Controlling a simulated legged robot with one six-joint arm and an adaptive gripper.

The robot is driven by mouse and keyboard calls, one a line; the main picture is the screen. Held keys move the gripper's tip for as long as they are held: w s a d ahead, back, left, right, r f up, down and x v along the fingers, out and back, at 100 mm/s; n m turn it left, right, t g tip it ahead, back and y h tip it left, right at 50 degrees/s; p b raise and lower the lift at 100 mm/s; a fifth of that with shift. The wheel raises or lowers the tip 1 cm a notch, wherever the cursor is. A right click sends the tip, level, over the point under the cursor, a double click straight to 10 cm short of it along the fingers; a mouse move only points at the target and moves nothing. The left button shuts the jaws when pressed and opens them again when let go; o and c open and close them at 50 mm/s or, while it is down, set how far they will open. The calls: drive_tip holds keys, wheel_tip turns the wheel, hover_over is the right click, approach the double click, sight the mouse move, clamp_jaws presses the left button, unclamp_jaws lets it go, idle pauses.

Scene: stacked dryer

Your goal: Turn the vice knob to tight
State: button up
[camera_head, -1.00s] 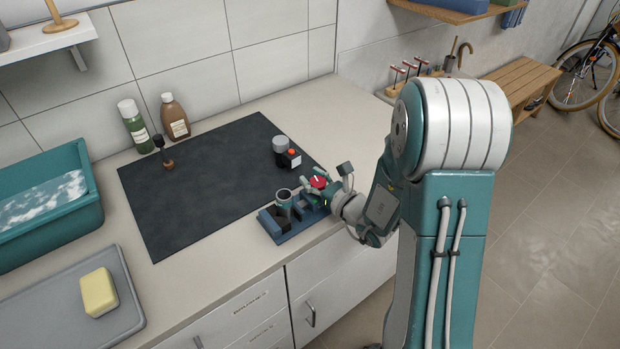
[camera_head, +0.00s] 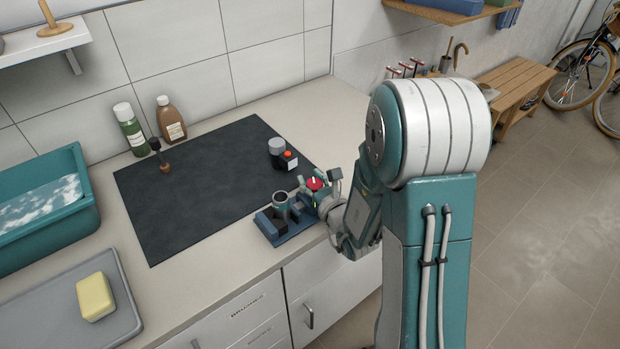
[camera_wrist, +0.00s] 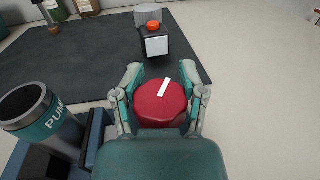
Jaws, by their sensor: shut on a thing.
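The vice knob (camera_wrist: 160,103) is a round red knob with a white pointer line, in the middle of the wrist view. The line tilts slightly to the right at its far end. My gripper (camera_wrist: 163,90) is shut on the knob, with one finger on each side. In the head view the red knob (camera_head: 314,184) shows at the right end of the blue vice (camera_head: 290,237), with my gripper (camera_head: 314,187) around it. The vice holds a grey-teal cylinder marked "PUM" (camera_wrist: 38,112), whose other letters are cut off. The cylinder also shows in the head view (camera_head: 281,203).
A dark mat (camera_head: 190,200) lies on the counter. A small grey-and-black device with a red button (camera_head: 283,155) stands behind the vice. Two bottles (camera_head: 171,120), a teal basin (camera_head: 45,215) and a yellow sponge (camera_head: 95,297) are farther left.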

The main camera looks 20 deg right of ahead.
drive_tip(key=o, duration=0.9)
drive_tip(key=shift+r, duration=0.15)
wheel_tip(320, 180, up, 10)
drive_tip(key=shift+f, duration=0.15)
